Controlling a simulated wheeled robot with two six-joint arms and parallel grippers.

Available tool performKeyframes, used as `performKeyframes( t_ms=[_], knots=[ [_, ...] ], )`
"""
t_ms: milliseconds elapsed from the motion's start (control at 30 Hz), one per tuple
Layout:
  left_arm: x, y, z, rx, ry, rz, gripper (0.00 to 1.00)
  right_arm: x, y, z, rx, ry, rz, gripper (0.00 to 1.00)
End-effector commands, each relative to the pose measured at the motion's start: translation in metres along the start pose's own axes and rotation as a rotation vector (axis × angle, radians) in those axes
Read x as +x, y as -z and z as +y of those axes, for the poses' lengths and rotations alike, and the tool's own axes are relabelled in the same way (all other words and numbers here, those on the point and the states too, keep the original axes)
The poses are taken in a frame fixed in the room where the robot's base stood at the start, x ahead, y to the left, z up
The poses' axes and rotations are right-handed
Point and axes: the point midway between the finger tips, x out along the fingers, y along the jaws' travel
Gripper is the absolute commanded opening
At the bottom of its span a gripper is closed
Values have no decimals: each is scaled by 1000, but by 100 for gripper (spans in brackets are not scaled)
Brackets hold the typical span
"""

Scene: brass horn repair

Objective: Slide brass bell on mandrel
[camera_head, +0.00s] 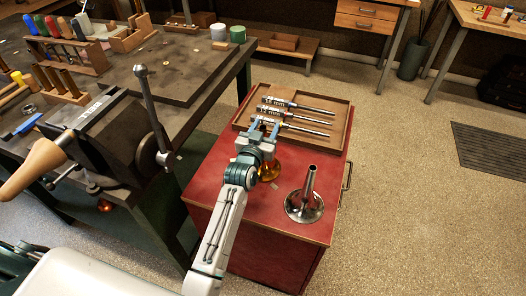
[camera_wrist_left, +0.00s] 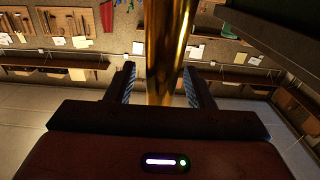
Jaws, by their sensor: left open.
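The brass bell (camera_head: 268,172) stands on the red cabinet, mostly hidden behind my left gripper in the head view. Its shiny golden tube (camera_wrist_left: 165,50) runs upright between the fingers in the left wrist view. My left gripper (camera_head: 264,126) is open, with one finger on each side of the tube and a visible gap on at least the left side. A tapered wooden piece (camera_head: 32,168), which looks like the mandrel, sticks out toward the lower left from the dark vise (camera_head: 115,130) on the workbench. My right gripper is not in view.
A silver bell (camera_head: 304,205) stands flared end down on the red cabinet (camera_head: 240,218), right of my gripper. A wooden tray (camera_head: 342,112) behind holds several labelled metal rods. The vise's upright lever (camera_head: 150,105) rises between the mandrel and the cabinet.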

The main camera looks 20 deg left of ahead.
Motion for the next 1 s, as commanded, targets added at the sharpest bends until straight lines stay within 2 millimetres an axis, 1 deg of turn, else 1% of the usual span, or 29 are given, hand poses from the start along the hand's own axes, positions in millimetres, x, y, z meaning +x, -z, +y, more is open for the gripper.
performKeyframes(
  t_ms=[67, 100, 167, 300, 533, 767, 867, 1000],
  knots=[
    [0, 0, 0, 0, 0, 0, 48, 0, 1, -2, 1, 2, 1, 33],
    [0, 0, 0, 0, 0, 0, 40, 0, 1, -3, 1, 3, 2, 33],
    [0, 0, 0, 0, 0, 0, 29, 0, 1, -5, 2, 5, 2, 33],
    [0, 0, 0, 0, 0, -1, 1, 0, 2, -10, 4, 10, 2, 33],
    [0, 0, 0, 1, 0, 1, 0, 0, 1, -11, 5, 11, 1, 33],
    [0, 4, 0, 0, 0, 1, 0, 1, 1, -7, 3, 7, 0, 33],
    [0, 11, 0, 1, 0, 3, 0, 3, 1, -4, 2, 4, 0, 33],
    [0, 28, 0, 0, 0, 5, 0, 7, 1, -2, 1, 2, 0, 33]
  ],
)
